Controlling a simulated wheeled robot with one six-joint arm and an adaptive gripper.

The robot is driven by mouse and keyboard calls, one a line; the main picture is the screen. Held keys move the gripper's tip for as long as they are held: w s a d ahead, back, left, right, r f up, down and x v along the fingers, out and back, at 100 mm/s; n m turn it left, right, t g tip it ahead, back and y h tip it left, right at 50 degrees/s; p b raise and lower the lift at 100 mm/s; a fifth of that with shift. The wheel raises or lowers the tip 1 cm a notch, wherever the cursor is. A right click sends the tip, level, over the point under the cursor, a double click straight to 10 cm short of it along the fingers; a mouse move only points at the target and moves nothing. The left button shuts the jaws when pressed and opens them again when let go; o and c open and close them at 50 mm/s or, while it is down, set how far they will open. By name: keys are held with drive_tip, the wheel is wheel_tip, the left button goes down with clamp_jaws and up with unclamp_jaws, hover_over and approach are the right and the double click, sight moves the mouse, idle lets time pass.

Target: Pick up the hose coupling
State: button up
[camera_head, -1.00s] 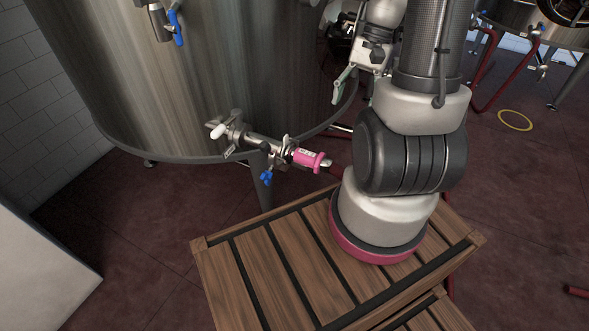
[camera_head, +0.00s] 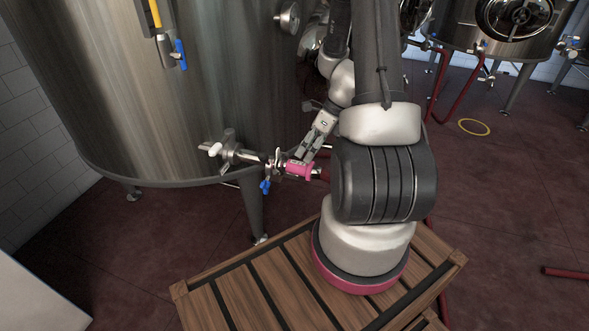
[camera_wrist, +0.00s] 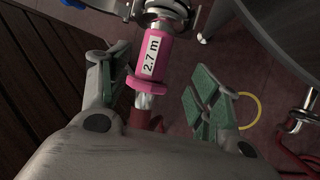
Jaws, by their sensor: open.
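The hose coupling (camera_head: 299,169) is a pink sleeve on a metal pipe end. It sits in line with the valve fitting (camera_head: 263,161) low on the large steel tank. In the wrist view the coupling (camera_wrist: 153,62) carries a white label reading "2.7 m", with a clamp above it and a red hose below. My gripper (camera_head: 308,150) is at the coupling in the head view. In the wrist view my gripper (camera_wrist: 158,88) is open, with green-padded fingers on both sides of the pink sleeve and a gap visible on the right. Contact on the left side is unclear.
The steel tank (camera_head: 110,100) stands close behind the coupling. A blue valve handle (camera_head: 265,186) hangs beside the fitting. My base stands by a slatted wooden platform (camera_head: 240,297). A yellow ring (camera_head: 474,127) and a red hose (camera_head: 568,273) lie on the floor at right.

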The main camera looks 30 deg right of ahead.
sight(297, 166)
drive_tip(key=x, duration=0.7)
drive_tip(key=shift+a, duration=0.5)
drive_tip(key=shift+r, duration=0.1)
clamp_jaws()
